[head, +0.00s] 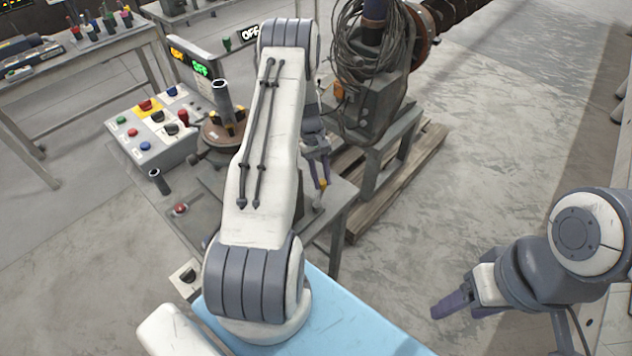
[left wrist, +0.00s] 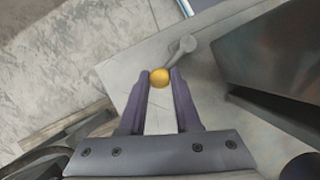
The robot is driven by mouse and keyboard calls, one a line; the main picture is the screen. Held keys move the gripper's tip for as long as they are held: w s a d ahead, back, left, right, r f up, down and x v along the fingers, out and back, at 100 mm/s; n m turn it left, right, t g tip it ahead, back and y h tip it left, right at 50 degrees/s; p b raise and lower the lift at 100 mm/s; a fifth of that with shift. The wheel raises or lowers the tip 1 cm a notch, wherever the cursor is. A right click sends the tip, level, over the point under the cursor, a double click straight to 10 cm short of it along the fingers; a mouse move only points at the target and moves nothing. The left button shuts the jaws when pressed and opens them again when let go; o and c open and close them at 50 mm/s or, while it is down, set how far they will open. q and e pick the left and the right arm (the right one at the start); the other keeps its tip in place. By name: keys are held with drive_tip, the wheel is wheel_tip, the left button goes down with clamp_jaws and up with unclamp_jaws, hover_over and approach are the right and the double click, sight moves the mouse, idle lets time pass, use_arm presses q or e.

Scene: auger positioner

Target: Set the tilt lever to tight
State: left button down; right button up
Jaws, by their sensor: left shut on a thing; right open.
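The lever's grey arm (left wrist: 180,50) runs up and right from the knob to a round pivot. In the head view my left gripper (head: 322,170) hangs beside the grey table, with the yellow knob (head: 323,184) at its tips. My left arm hides part of the machine there. My right gripper (head: 455,306) is open and empty at the lower right, away from the machine.
A control box (head: 148,128) with coloured buttons stands left of the positioner (head: 215,135). A machine wrapped in cables (head: 370,75) stands on a wooden pallet (head: 400,185) to the right. The floor between it and my right arm is clear.

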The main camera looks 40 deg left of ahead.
use_arm(q)
drive_tip(key=m, duration=0.1)
drive_tip(key=d+m+b, duration=0.1)
drive_tip(key=shift+w+d+m+g+y, duration=0.25)
drive_tip(key=shift+w+m+g+y, duration=0.05)
drive_tip(key=shift+d+m+g+y+b, duration=0.35)
drive_tip(key=shift+d+m, duration=0.3)
drive_tip(key=shift+m, duration=0.55)
drive_tip(key=c, duration=0.6)
unclamp_jaws()
drive_tip(key=shift+d, duration=0.1)
drive_tip(key=shift+r, duration=0.1)
